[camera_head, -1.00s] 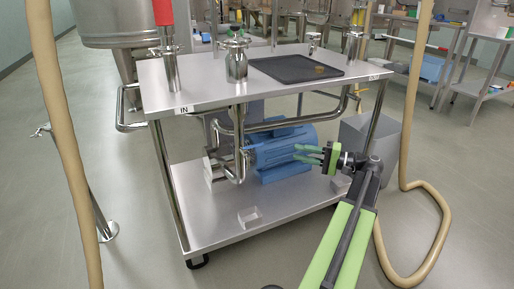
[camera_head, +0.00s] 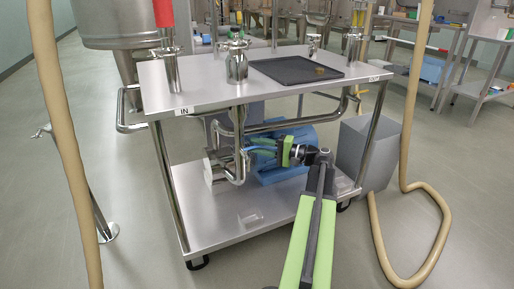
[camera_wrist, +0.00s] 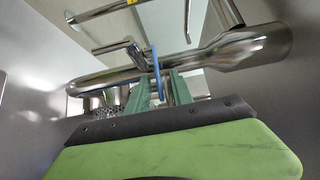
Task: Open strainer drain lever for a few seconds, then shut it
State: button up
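The drain lever is a thin blue handle (camera_wrist: 156,72) on the steel strainer pipework (camera_wrist: 245,52) in the wrist view. It stands roughly upright in the picture, across a horizontal pipe. My gripper (camera_wrist: 160,86) has one green finger on each side of the lever, with the lever in the gap between them. The fingers look apart, and I cannot tell whether either touches it. In the head view my gripper (camera_head: 262,147) is under the cart top, just right of the vertical steel pipe (camera_head: 239,150). The lever cannot be made out clearly there.
The steel cart (camera_head: 182,207) has a blue pump motor (camera_head: 290,168) behind my gripper. A grey bin (camera_head: 366,150) stands to the right. Tan hoses (camera_head: 440,225) hang and lie at the sides.

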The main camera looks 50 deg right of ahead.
grip_shut()
dwell(1.3)
